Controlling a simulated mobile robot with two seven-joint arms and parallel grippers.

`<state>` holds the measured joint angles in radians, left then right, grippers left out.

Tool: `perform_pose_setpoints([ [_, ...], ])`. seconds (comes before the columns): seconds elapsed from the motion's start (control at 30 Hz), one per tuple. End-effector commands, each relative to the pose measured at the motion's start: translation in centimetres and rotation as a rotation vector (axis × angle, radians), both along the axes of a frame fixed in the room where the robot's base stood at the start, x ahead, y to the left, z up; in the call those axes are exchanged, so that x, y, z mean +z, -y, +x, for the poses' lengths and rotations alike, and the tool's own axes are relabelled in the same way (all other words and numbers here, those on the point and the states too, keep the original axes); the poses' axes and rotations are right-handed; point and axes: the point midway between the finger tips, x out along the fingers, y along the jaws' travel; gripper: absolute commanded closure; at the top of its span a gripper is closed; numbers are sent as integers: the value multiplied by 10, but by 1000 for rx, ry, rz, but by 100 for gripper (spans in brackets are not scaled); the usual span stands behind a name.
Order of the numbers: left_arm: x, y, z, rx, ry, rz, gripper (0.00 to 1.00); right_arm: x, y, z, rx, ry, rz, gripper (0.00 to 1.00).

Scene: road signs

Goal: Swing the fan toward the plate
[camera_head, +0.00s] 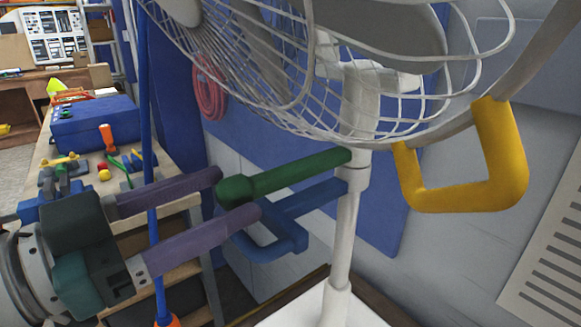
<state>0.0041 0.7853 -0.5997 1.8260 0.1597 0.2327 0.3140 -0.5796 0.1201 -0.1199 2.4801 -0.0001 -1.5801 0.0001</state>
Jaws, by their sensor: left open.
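The fan's white wire cage (290,90) fills the top of the head view, on a white post (346,220). A yellow handle (500,165) hangs from its rim at the right. A green handle (290,175) and a blue looped handle (310,200) reach left from the post. My left gripper (238,193) comes in from the left with its purple fingers apart. The end of the green handle lies between the fingertips; I cannot tell whether they touch it. A white slotted panel (548,255) at the right may be the plate. My right gripper is not in view.
A bench at the left holds a blue toolbox (95,122), a screwdriver (107,137) and other small tools. A blue pole (150,170) stands upright by my left gripper. A red cable coil (210,90) hangs on the blue wall panel behind the fan.

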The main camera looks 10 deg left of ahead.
Motion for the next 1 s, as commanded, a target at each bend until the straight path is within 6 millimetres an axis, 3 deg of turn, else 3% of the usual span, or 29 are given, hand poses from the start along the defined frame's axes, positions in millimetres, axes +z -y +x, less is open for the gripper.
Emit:
perform_pose_setpoints([
  [0.3, 1, 31, 35, 1, -1, -1, 32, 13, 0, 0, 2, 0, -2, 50],
  [0.7, 0, 35, 40, 0, -1, 1, 34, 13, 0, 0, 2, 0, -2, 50],
  [1.0, 0, 35, 40, 0, -1, 1, 67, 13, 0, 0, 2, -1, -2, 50],
])
